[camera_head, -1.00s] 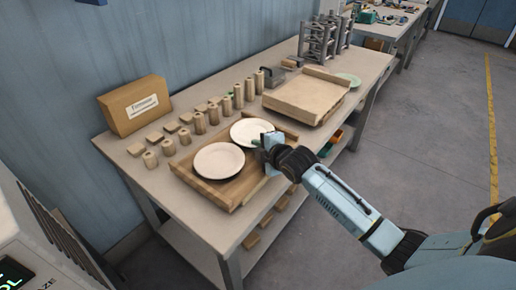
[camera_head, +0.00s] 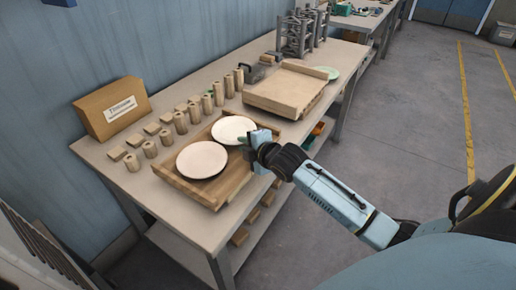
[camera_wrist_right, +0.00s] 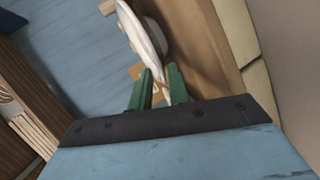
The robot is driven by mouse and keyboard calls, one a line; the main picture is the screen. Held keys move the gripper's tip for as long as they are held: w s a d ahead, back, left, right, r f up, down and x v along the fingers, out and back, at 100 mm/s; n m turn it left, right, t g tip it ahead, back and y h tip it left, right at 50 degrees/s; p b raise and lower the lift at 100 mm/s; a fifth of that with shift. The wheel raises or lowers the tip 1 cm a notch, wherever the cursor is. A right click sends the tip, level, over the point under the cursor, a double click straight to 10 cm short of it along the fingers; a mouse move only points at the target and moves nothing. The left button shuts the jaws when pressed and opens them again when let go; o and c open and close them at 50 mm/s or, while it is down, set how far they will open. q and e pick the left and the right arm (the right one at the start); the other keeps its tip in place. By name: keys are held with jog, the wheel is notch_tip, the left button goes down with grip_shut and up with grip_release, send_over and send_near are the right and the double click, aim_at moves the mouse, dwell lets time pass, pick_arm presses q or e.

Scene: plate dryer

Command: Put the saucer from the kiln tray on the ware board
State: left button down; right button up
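A white saucer (camera_head: 226,127) lies at the far right of the wooden tray (camera_head: 226,191), and a second white saucer (camera_head: 201,160) lies nearer in the same tray. My right gripper (camera_head: 243,140) is at the right rim of the far saucer. In the right wrist view, the saucer (camera_wrist_right: 146,32) stands edge-on, and its rim reaches between the green fingers (camera_wrist_right: 159,86). A gap shows beside the rim, so the fingers look open around it. A flat wooden board (camera_head: 287,88) with a raised edge lies farther back, its top bare. My left gripper is out of view.
Several wooden cylinders and blocks (camera_head: 181,122) stand in rows behind the tray, near a cardboard box (camera_head: 112,107). A pale green saucer (camera_head: 328,73) lies beyond the board. Grey racks (camera_head: 296,38) stand at the table's far end.

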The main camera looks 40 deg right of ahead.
jog(key=p+v, duration=0.1)
jog(key=v, duration=0.8)
jog(key=shift+s, duration=0.15)
jog(key=shift+r, duration=0.1)
jog(key=s+a+f+m+g, duration=0.3)
jog(key=s+m, duration=0.2)
jog(key=s, duration=0.3)
jog(key=s+a+f+m+g, duration=0.3)
jog(key=s+a+m+g, duration=0.15)
jog(key=s, duration=0.35)
jog(key=s+a+f+m+g, duration=0.25)
jog(key=s+m, duration=0.25)
jog(key=s, duration=0.3)
notch_tip(320, 180, down, 25)
jog(key=s+g, duration=0.1)
jog(key=s+d+f+g, duration=0.1)
jog(key=s+d+f, duration=0.2)
jog(key=s+f, duration=1.1)
jog(key=shift+s+f, duration=0.3)
jog(key=shift+s, duration=0.65)
